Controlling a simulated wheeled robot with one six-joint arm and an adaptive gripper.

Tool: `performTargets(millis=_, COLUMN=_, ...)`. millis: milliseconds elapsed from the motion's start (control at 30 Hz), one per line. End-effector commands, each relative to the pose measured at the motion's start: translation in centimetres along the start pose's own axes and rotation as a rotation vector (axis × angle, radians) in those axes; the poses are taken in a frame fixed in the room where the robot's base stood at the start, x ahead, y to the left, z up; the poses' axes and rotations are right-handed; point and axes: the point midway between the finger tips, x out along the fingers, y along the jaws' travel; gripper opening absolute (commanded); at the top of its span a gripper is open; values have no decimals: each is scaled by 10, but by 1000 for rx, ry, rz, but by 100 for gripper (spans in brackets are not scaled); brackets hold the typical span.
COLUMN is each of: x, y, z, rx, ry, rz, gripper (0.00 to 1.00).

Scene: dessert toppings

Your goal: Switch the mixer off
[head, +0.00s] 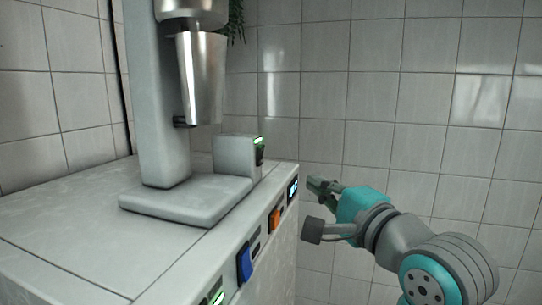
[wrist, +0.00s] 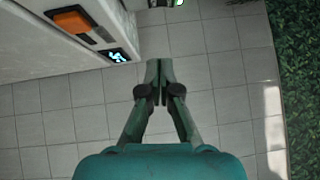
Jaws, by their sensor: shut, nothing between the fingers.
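The mixer (head: 157,100) stands on a light counter on the left in the head view, with a metal cup (head: 203,78) hanging on its column. A small block at its base carries a switch (head: 260,152) with a lit green light above it. The green light (wrist: 180,2) also shows at the top edge of the wrist view. My gripper (head: 314,187) is to the right of the counter's front face, apart from the mixer and lower than its switch. In the wrist view my gripper (wrist: 159,70) is shut and empty, its fingertips together over the tiled background.
The counter's front (head: 230,270) carries an orange button (head: 275,218), a blue button (head: 244,262), a green light and a lit display (head: 293,189) close to my gripper. Tiled wall (head: 420,100) fills the background. Green foliage (wrist: 296,90) is at the wrist view's right.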

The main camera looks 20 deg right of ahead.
Motion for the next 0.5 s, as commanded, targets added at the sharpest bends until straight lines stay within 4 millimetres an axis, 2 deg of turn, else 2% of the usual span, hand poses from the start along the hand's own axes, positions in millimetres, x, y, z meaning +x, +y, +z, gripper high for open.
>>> performTargets(millis=133, x=-2, y=-12, z=1, rx=14, ry=-3, rz=-4, gripper=0)
performTargets(millis=500, x=-2, y=-14, z=2, rx=18, ry=-4, rz=-3, gripper=0)
